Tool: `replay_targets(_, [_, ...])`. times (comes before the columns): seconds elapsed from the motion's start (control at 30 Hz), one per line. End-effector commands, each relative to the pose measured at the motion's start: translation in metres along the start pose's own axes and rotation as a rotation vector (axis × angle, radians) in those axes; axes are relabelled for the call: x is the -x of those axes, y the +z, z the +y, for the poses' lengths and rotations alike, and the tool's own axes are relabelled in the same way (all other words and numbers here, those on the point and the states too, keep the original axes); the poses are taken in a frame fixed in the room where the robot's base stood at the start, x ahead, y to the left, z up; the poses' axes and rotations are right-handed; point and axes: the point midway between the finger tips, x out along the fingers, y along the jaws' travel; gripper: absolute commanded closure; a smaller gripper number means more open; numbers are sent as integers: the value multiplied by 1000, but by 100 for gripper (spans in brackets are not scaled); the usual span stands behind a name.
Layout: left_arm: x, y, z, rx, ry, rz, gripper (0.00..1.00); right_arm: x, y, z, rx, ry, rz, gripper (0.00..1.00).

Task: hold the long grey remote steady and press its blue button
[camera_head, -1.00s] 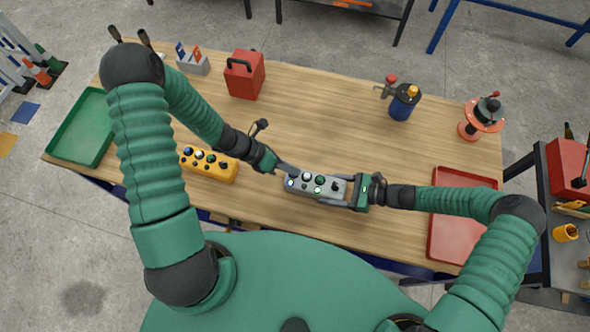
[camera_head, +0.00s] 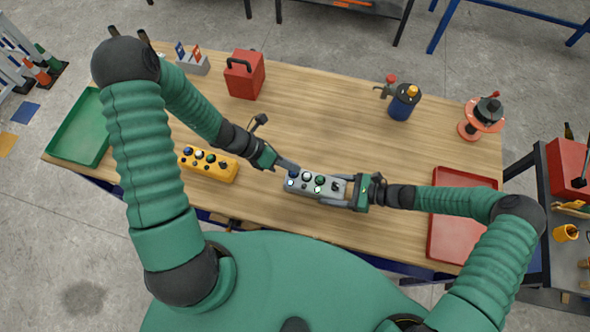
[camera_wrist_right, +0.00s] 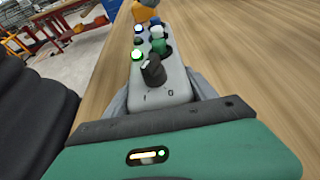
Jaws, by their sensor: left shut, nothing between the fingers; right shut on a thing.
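The long grey remote (camera_head: 328,185) lies lengthwise near the front middle of the table, with a row of buttons and a black knob (camera_wrist_right: 153,70). Its blue button (camera_head: 293,174) is at the left end. My right gripper (camera_head: 338,189) is shut on the remote's right end, by the knob. My left gripper (camera_head: 296,168) is shut and empty, its tip right beside the blue button on the far side. Whether the tip touches the button cannot be told. Small lamps on the remote glow bluish-white and green.
A yellow button box (camera_head: 209,166) lies to the left. A green tray (camera_head: 82,127) is at the far left, a red tray (camera_head: 461,217) at the right. A red case (camera_head: 245,75) and a blue canister (camera_head: 403,102) stand farther back. The table's middle is clear.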

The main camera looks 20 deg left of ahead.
Motion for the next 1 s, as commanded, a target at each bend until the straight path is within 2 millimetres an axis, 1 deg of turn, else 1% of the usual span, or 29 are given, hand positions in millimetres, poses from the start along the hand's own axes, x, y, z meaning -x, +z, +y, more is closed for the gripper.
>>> replay_targets(0.23, [2,2,-1,-1,0,0,100,0,0,0,0,0,-1,98])
replay_targets(0.7, [33,24,-23,-3,1,-1,100,0,0,0,0,0,0,98])
replay_targets(1.0, [35,26,-26,0,-1,0,100,0,0,0,0,0,0,98])
